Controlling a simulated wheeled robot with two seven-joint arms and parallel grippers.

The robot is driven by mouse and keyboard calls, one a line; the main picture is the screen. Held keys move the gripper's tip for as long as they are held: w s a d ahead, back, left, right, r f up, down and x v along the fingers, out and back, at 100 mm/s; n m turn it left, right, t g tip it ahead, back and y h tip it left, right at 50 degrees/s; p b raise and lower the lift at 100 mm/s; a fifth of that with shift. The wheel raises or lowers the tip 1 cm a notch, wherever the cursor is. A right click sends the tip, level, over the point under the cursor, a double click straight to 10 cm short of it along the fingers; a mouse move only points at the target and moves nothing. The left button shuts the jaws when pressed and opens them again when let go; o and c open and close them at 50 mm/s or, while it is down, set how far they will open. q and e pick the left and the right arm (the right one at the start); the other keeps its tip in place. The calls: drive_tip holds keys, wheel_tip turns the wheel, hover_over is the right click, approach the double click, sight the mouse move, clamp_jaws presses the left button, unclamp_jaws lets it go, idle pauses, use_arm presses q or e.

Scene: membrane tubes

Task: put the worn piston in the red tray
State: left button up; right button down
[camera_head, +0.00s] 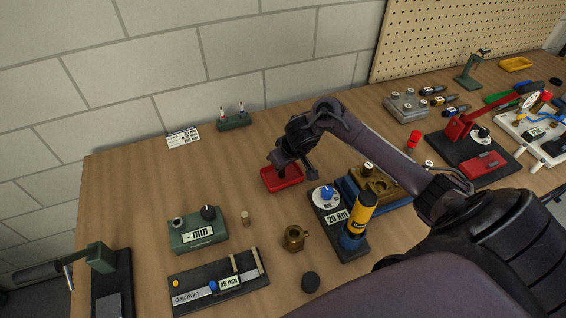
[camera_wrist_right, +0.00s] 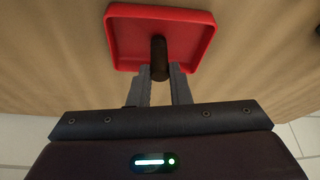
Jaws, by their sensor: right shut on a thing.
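The red tray (camera_head: 282,185) lies on the wooden bench, left of the middle of the bench in the head view. It also shows at the top of the right wrist view (camera_wrist_right: 203,48). My right gripper (camera_head: 281,165) is at the tray, seen from above and partly covering it. In the wrist view it is shut on a dark brown cylinder, the piston (camera_wrist_right: 159,55), which overlaps the tray's floor and near rim. I cannot tell whether the piston touches the tray. The piston is hidden in the head view. My left gripper is not in view.
A green gauge box (camera_head: 198,232), a small tan cylinder (camera_head: 245,218) and a brass cup (camera_head: 294,238) stand nearer the front. A torque tester with a yellow tool (camera_head: 359,214) is close on the right. The bench left of the tray is mostly clear.

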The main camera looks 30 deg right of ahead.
drive_tip(key=shift+f, duration=0.1)
drive_tip(key=c, duration=1.3)
unclamp_jaws()
drive_tip(key=shift+c, duration=0.2)
drive_tip(key=shift+r, duration=0.2)
drive_tip(key=p+v, duration=0.3)
drive_tip(key=v, duration=0.9)
drive_tip(key=shift+f, duration=0.15)
